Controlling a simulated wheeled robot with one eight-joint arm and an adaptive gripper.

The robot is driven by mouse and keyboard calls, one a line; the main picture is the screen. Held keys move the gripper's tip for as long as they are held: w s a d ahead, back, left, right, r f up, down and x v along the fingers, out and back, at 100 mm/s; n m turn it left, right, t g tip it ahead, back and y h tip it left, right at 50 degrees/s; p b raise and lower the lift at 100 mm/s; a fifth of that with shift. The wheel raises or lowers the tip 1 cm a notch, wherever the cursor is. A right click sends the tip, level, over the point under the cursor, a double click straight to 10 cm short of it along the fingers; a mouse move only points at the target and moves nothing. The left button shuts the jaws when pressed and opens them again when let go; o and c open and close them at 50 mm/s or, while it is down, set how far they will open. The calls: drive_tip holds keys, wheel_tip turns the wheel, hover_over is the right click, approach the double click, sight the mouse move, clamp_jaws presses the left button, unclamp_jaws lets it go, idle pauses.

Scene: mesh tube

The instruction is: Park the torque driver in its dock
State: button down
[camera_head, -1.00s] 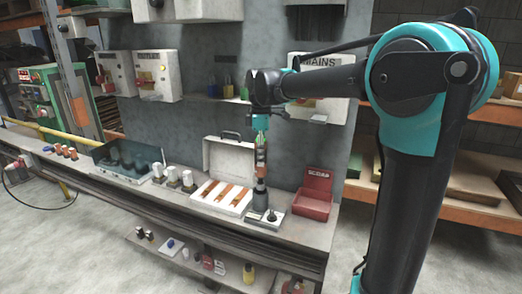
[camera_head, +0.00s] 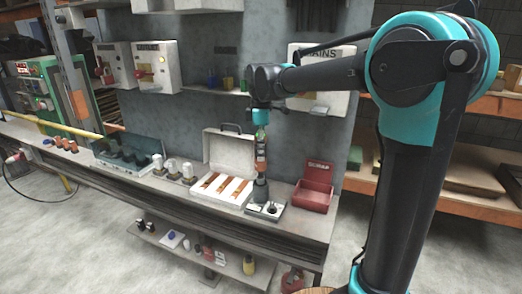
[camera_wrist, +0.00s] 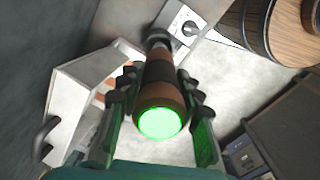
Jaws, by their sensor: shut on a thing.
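My gripper (camera_head: 261,128) points down over the bench and is shut on the torque driver (camera_head: 261,165). In the wrist view, my gripper's fingers (camera_wrist: 160,88) close on both sides of the driver's brown and black body (camera_wrist: 164,74). Its end cap, facing the camera, glows green. The driver stands about upright with its dark lower end down. The driver's lower end meets a dark cylinder at the plate's left part. I cannot tell whether it is seated.
An open white case (camera_head: 232,155) with copper-coloured bars is left of the plate. A red box (camera_head: 315,188) stands close on the right. Capped white-topped parts (camera_head: 187,171) and a dark open tray (camera_head: 120,152) are further left. A grey wall panel is behind.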

sight(261, 168)
drive_tip(key=shift+f, duration=3.75)
idle(4.1)
